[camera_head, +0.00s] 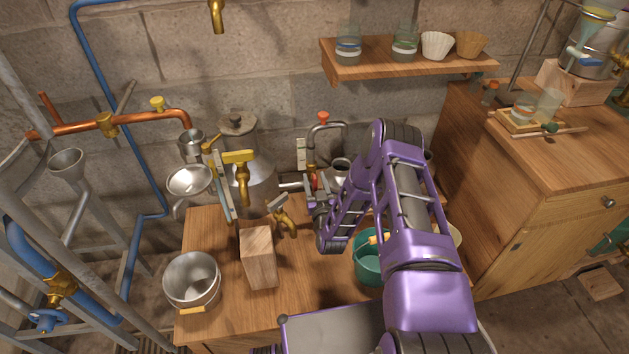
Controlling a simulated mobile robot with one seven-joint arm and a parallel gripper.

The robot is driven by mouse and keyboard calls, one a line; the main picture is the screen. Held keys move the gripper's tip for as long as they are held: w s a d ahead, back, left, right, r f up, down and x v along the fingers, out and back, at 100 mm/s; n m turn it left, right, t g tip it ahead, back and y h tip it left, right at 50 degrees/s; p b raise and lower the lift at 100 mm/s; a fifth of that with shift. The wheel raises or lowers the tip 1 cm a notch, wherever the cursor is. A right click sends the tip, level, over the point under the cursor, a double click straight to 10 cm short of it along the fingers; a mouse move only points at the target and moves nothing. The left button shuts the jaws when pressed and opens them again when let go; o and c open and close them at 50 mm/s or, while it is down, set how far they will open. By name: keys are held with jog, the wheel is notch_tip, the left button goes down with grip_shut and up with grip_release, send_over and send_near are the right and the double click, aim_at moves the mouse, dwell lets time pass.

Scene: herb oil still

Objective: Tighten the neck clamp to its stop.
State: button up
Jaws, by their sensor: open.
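A metal still pot (258,180) with a lidded top stands at the back of the wooden bench. A yellow bar-shaped handle (238,157) shows in front of its neck. I cannot tell for sure whether this handle belongs to the neck clamp. My purple arm reaches in from the lower right. My gripper (313,192) is at its far end, right of the pot, near a short metal pipe and a small red part (314,181). The gripper is open. Its fingertips are small and partly hidden, so contact with anything cannot be made out.
A wooden block (258,256) and a steel pot (192,281) stand on the bench's left part. A teal bucket (368,267) is partly behind my arm. A copper pipe (80,128) runs at the left. A shelf (400,67) with jars is above.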

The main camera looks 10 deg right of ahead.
jog(key=shift+w, duration=0.15)
jog(key=shift+c, duration=0.4)
grip_shut()
